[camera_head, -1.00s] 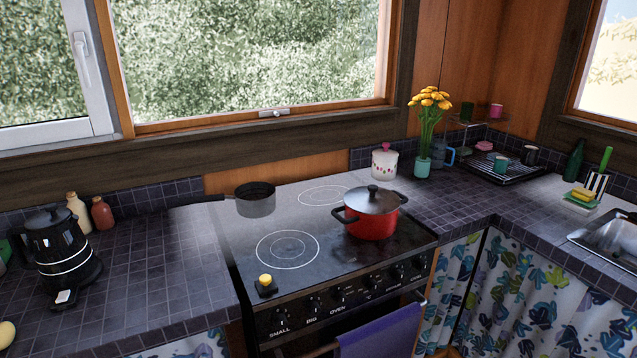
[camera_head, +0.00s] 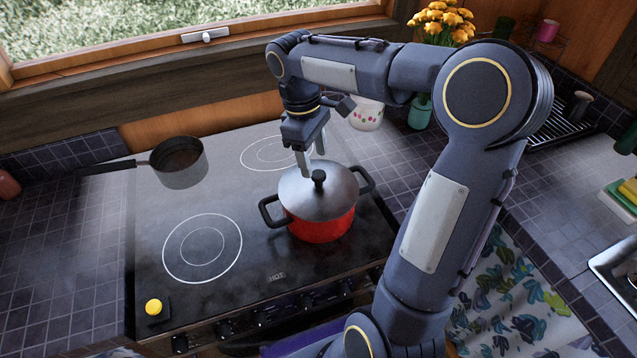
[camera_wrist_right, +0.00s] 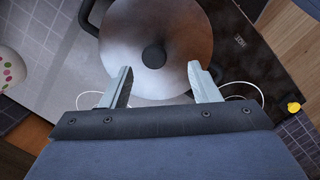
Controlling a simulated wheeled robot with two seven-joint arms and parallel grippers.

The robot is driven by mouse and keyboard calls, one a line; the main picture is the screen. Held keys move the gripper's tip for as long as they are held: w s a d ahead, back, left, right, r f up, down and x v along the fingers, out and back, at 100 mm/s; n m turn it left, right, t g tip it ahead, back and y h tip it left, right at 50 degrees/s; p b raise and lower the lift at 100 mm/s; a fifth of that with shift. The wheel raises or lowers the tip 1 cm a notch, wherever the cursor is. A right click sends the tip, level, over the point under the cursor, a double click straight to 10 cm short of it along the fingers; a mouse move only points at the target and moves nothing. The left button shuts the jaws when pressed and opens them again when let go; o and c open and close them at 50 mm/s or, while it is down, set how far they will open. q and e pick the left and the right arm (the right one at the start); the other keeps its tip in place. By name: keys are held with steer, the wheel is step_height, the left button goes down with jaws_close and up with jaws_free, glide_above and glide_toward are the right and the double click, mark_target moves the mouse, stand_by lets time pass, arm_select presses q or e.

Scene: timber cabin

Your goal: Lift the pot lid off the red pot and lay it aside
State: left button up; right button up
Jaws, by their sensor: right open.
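The red pot (camera_head: 322,229) stands on the front right part of the stove top, with two dark side handles. The metal pot lid (camera_head: 335,204) with a dark round knob (camera_head: 319,178) sits on it. My right gripper (camera_head: 312,170) points down just behind the knob, above the lid. In the right wrist view, my right gripper's fingers (camera_wrist_right: 160,82) are spread apart with nothing between them. The lid (camera_wrist_right: 185,30) and its knob (camera_wrist_right: 154,56) show just beyond the fingertips. My left gripper is not in view.
A dark saucepan (camera_head: 182,172) stands at the back left of the stove top (camera_head: 255,258). A yellow-topped dark block (camera_head: 153,308) is at the front left. A white decorated canister (camera_head: 367,115) stands behind the pot.

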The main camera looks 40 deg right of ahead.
mark_target(319, 174)
steer(key=shift+d+f, duration=0.2)
steer(key=shift+f, duration=0.4)
steer(key=f, duration=0.3)
steer(key=f+p, duration=0.1)
steer(key=f, duration=0.1)
steer(key=shift+s+d+f, duration=0.1)
steer(key=shift+s+d, duration=0.1)
steer(key=shift+d, duration=0.2)
steer(key=shift+a, duration=0.1)
steer(key=c, duration=1.2)
